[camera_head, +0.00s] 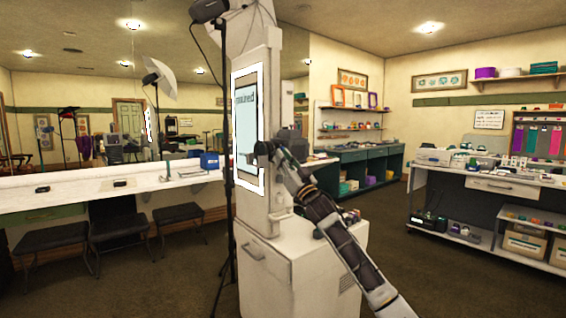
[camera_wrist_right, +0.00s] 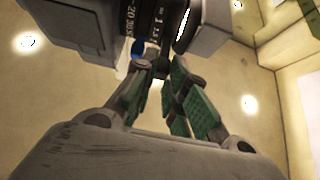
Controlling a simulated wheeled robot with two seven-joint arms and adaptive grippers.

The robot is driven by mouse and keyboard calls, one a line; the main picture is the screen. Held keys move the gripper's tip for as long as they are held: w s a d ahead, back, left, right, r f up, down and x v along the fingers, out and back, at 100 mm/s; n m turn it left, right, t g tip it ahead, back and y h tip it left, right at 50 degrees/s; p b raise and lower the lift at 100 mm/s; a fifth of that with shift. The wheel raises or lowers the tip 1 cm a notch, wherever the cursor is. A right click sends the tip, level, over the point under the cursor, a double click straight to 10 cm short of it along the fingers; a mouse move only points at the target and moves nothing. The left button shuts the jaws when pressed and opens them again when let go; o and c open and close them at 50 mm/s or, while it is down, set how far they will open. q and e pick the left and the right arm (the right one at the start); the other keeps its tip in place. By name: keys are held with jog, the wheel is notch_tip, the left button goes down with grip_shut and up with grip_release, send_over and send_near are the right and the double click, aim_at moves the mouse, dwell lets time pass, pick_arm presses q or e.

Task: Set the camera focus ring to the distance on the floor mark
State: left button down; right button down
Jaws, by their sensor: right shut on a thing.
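The camera (camera_head: 291,138) is a dark grey body on the front of the white booth column, largely behind my right gripper (camera_head: 272,152) in the head view. In the right wrist view, its black lens barrel with the focus ring (camera_wrist_right: 146,22) shows white distance numbers, including 20 and 1; the full scale cannot be read. My right gripper (camera_wrist_right: 159,66) has its green-padded fingers shut at the lower end of the barrel, on the focus ring. The exact contact is partly hidden. My left gripper is not in view. I cannot make out a floor mark.
The booth column (camera_head: 258,105) has a lit screen (camera_head: 246,125) and stands on a white cabinet (camera_head: 290,265). A black light stand (camera_head: 222,150) rises close to its left. A counter with stools is at left; a loaded white worktable (camera_head: 490,186) is at right. Open carpet lies between.

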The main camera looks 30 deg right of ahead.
pick_arm(q)
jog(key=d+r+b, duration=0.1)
jog(key=b, duration=0.1)
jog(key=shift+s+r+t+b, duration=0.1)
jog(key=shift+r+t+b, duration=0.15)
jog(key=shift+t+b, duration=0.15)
pick_arm(e)
jog(key=shift+w+f+t, duration=0.15)
jog(key=shift+f+t, duration=0.55)
jog(key=shift+f, duration=0.05)
jog(key=c, duration=1.4)
grip_release()
jog(key=shift+c, duration=0.2)
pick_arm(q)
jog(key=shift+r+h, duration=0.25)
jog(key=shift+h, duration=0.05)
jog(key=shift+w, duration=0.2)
